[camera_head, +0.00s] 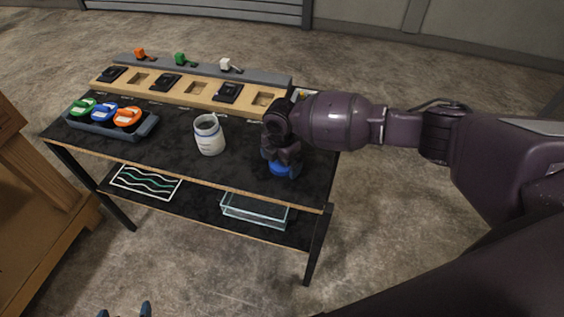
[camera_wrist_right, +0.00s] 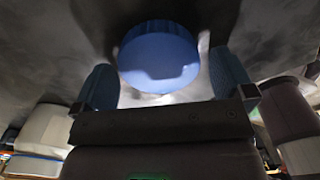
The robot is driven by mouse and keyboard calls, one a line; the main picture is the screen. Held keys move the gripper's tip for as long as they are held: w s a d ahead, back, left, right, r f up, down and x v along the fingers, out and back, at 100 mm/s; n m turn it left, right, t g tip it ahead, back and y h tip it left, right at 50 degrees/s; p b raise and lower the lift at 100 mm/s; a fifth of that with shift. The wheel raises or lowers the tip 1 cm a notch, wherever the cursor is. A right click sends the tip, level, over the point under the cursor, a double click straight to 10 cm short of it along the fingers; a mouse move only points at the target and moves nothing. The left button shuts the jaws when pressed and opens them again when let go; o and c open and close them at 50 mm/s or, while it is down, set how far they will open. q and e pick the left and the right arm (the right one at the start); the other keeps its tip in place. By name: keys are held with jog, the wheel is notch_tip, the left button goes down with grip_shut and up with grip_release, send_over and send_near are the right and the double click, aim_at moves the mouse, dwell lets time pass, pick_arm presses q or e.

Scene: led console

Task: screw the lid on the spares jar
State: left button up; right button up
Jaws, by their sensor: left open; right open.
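The white spares jar (camera_head: 209,136) stands upright on the dark bench top, left of my right gripper, and its top looks open. A round blue lid (camera_wrist_right: 158,55) lies between the fingers of my right gripper (camera_wrist_right: 164,82) in the right wrist view. The fingers are apart, one on each side of the lid, and I cannot tell whether either touches it. In the head view my right gripper (camera_head: 281,162) points down at the bench right of the jar, with blue (camera_head: 281,171) showing under it. My left gripper (camera_head: 124,311) is at the bottom edge, open and empty, with only its fingertips in view.
A tray (camera_head: 138,133) with green, blue and orange items is at the bench's left. A wooden strip (camera_head: 182,91) with black pieces and square recesses runs along the back, before a grey rail with coloured parts. A clear bin (camera_head: 254,211) is on the lower shelf.

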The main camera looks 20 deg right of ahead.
jog(key=shift+c, duration=0.3)
jog(key=c, duration=0.7)
pick_arm(q)
jog(key=shift+s, duration=0.2)
pick_arm(e)
jog(key=shift+c, duration=0.4)
pick_arm(q)
jog(key=shift+s+f, duration=0.1)
pick_arm(e)
notch_tip(320, 180, up, 19)
jog(key=shift+f+p, duration=0.15)
jog(key=shift+p, duration=0.75)
pick_arm(q)
jog(key=r, duration=0.2)
jog(key=shift+w+r, duration=0.3)
jog(key=shift+w, duration=0.1)
pick_arm(e)
jog(key=shift+r, duration=0.7)
pick_arm(q)
jog(key=shift+s, duration=0.15)
